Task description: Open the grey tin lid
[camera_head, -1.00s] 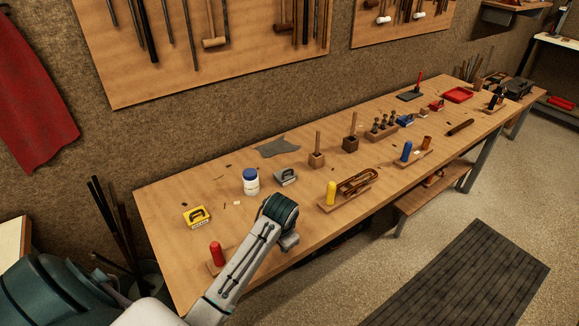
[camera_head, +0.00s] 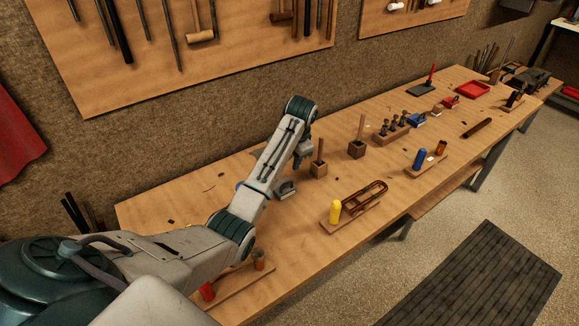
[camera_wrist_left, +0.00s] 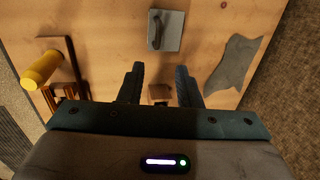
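The grey tin (camera_head: 285,189) sits on the bench just below my left wrist in the head view, partly hidden by the arm. In the left wrist view its grey lid (camera_wrist_left: 171,31) shows flat at the top, with a dark handle (camera_wrist_left: 155,31) along its left side. The lid looks shut. My left gripper (camera_wrist_left: 160,84) is open and empty, with its fingers apart and pointing towards the bench. It is above the bench and apart from the tin. My right gripper is not in view.
A small wooden block with an upright stick (camera_head: 319,168) stands right of the tin. A yellow-handled tool (camera_wrist_left: 42,70) lies left in the wrist view, and a grey scrap (camera_wrist_left: 234,62) lies right. Another block (camera_head: 357,148) stands farther along the bench (camera_head: 290,250).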

